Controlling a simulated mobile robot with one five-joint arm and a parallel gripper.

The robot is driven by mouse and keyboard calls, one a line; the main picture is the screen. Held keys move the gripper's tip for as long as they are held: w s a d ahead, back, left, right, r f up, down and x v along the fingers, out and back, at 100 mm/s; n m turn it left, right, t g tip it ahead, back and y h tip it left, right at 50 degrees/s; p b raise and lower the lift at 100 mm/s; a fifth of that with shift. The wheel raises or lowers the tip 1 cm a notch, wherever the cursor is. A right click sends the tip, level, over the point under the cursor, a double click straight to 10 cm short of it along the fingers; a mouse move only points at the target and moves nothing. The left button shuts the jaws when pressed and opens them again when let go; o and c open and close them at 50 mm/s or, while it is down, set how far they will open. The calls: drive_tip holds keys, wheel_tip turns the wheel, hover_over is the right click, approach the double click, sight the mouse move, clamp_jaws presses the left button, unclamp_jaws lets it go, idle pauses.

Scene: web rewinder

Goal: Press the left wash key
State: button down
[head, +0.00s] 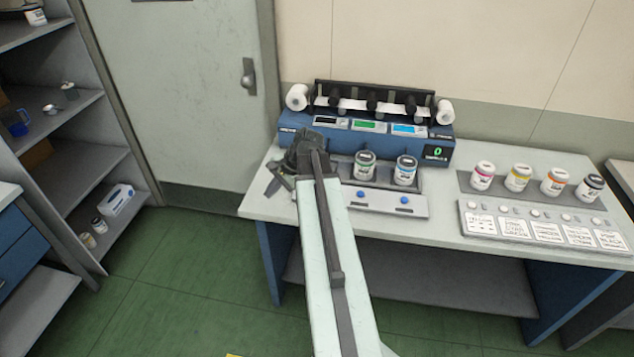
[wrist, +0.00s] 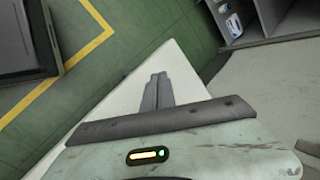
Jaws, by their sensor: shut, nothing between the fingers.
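Two small blue keys sit on the pale front strip of the tray before the rewinder. The left key (head: 361,194) and the right key (head: 405,200) each lie in front of a jar, and I take them for the wash keys. My gripper (head: 275,182) is over the left end of the table, left of the left key and apart from it. In the wrist view its dark fingers (wrist: 157,92) are together and empty, above the pale table corner. No key shows in the wrist view. My arm hides the tray's left part in the head view.
The blue rewinder (head: 300,142) with white rolls stands at the table's back. Two jars (head: 365,166) (head: 405,171) stand in the tray. Several jars (head: 517,178) stand behind a labelled panel (head: 540,231) at right. Shelves (head: 85,175) stand at left.

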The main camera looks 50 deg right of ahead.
drive_tip(key=s+d+r+m+t+p, duration=0.1)
drive_tip(key=s+d+r+m, duration=0.2)
drive_tip(key=d, duration=0.5)
drive_tip(key=s+d+r+m+t+h+p, duration=0.1)
drive_tip(key=s+d+r+m+t, duration=0.1)
drive_tip(key=d, duration=0.6)
drive_tip(key=s+r+m, duration=0.1)
drive_tip(key=m, duration=0.1)
drive_tip(key=shift+d+r+m+t, duration=0.25)
drive_tip(key=shift+d+m+t, duration=0.05)
drive_tip(key=shift+d+m, duration=0.1)
drive_tip(key=shift+f, duration=0.1)
wheel_tip(320, 180, down, 9)
drive_tip(key=b, duration=0.9)
drive_tip(key=shift+r, duration=0.2)
drive_tip(key=shift+f, duration=0.15)
drive_tip(key=shift+w+f+b, duration=0.1)
drive_tip(key=shift+f+b, duration=0.15)
drive_tip(key=shift+b, duration=0.05)
